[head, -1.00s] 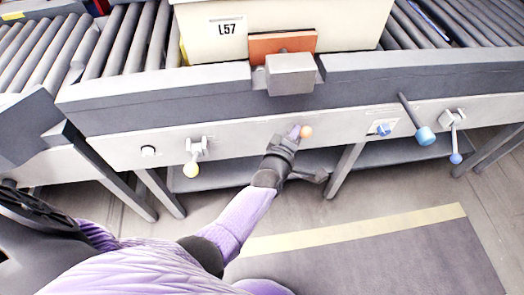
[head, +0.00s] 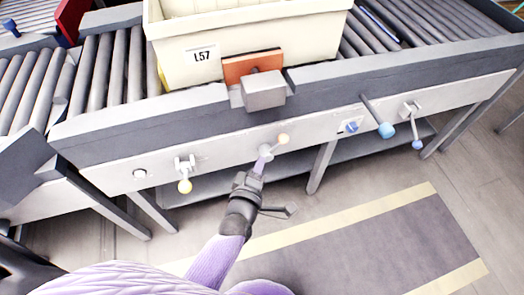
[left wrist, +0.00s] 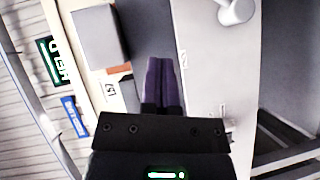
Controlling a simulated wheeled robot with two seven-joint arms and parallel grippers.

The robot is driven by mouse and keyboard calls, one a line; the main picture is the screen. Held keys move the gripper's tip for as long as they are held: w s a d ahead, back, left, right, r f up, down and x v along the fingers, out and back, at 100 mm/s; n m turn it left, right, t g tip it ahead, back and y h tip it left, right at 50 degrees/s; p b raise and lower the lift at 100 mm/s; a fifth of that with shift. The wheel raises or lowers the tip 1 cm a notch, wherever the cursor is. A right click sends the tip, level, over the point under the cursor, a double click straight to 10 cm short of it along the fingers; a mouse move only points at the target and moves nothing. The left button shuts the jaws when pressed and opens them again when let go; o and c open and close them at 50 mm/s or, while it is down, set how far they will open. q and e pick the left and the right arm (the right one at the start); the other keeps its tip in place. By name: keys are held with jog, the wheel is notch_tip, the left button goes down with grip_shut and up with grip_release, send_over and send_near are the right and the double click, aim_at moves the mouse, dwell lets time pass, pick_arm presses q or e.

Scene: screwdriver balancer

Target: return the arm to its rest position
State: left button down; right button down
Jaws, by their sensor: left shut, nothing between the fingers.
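My left gripper (head: 264,157) reaches up from the bottom of the head view to the front rail of the conveyor. Its purple fingers are together and empty. The fingertips look close to the base of a small lever with a pale yellow-orange knob (head: 283,139); whether they touch it I cannot tell. In the left wrist view the shut fingers (left wrist: 160,82) point along the pale panel, and a white rounded part (left wrist: 235,10) shows at the top right. My right gripper is not in view.
A cream bin labelled L57 (head: 180,65) stands on the rollers behind a grey block (head: 264,90). Floor in front is clear.

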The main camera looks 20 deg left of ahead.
pick_arm(q)
jog(key=s+a+r+m+g, duration=0.2)
jog(key=s+m+g, duration=0.5)
jog(key=s+m, duration=0.3)
jog(key=s+a+r+m+g, duration=0.1)
jog(key=s+r+m+g, duration=0.1)
jog(key=s+m+g, duration=0.75)
jog(key=s+a+f+n+t, duration=0.1)
jog(key=s+f, duration=0.3)
jog(key=f, duration=0.6)
jog(key=s+a+f+n, duration=0.1)
jog(key=s+f, duration=0.2)
jog(key=f, duration=0.6)
jog(key=s+a+f, duration=0.2)
jog(key=s+f, duration=0.2)
jog(key=s, duration=0.3)
jog(key=s+a+f+g, duration=0.1)
jog(key=s+a+f, duration=0.2)
jog(key=s, duration=0.4)
jog(key=shift+s+f+m+y, duration=0.15)
jog(key=shift+f+m+y, duration=0.2)
jog(key=shift+f, duration=0.4)
